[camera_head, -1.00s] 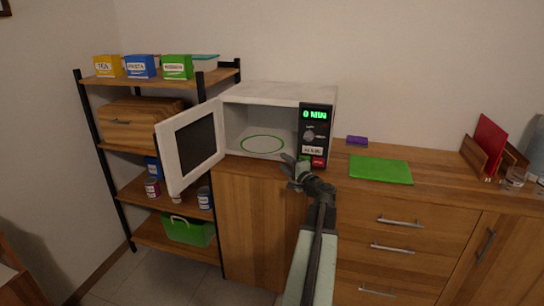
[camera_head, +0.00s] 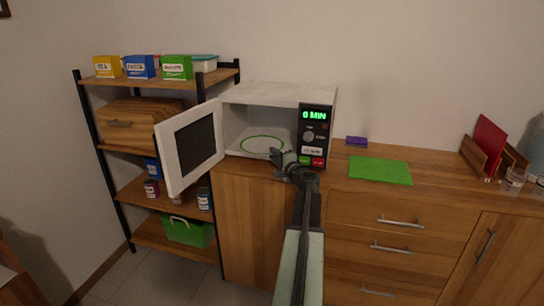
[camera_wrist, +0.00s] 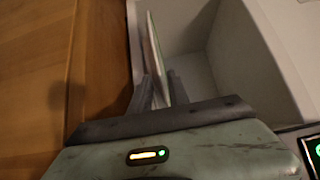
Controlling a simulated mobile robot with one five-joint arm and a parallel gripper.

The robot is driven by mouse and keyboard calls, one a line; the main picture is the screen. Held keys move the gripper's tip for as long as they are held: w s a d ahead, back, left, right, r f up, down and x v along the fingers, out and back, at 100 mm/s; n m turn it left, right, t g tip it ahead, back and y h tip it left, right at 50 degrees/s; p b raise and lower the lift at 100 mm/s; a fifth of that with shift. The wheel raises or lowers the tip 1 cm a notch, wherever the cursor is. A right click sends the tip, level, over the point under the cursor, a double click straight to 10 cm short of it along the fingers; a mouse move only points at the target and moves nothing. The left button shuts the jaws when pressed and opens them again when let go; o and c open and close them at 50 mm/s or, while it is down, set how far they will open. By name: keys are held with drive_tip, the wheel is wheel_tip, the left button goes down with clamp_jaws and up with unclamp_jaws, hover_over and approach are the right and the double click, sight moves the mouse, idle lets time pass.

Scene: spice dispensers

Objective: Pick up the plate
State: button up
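The plate (camera_head: 262,144) is white with a green ring and lies flat inside the open microwave (camera_head: 280,94). My gripper (camera_head: 277,154) is at the microwave's front opening, at the near right edge of the plate. In the wrist view, the plate (camera_wrist: 155,52) shows nearly edge-on as a thin pale strip with a green line. Its near edge reaches between the two dark fingers of my gripper (camera_wrist: 162,86). The fingers are apart, and I cannot tell whether either touches the plate.
The microwave door (camera_head: 191,147) stands open to the left. The control panel (camera_head: 314,135) is just right of my gripper. A green board (camera_head: 380,170) and a purple sponge-like block (camera_head: 357,141) lie on the counter. A shelf with boxes and cans stands at the left.

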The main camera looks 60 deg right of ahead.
clamp_jaws()
idle(1.1)
wheel_tip(320, 180, up, 3)
drive_tip(key=p, duration=0.3)
drive_tip(key=shift+f, duration=0.25)
drive_tip(key=s+a+r+p, duration=0.2)
drive_tip(key=s+a, duration=0.1)
drive_tip(key=s, duration=0.3)
drive_tip(key=s+a+r+p, duration=0.2)
drive_tip(key=s+a+r, duration=0.1)
drive_tip(key=s, duration=0.3)
drive_tip(key=shift+s+a, duration=0.2)
drive_tip(key=shift+s, duration=0.05)
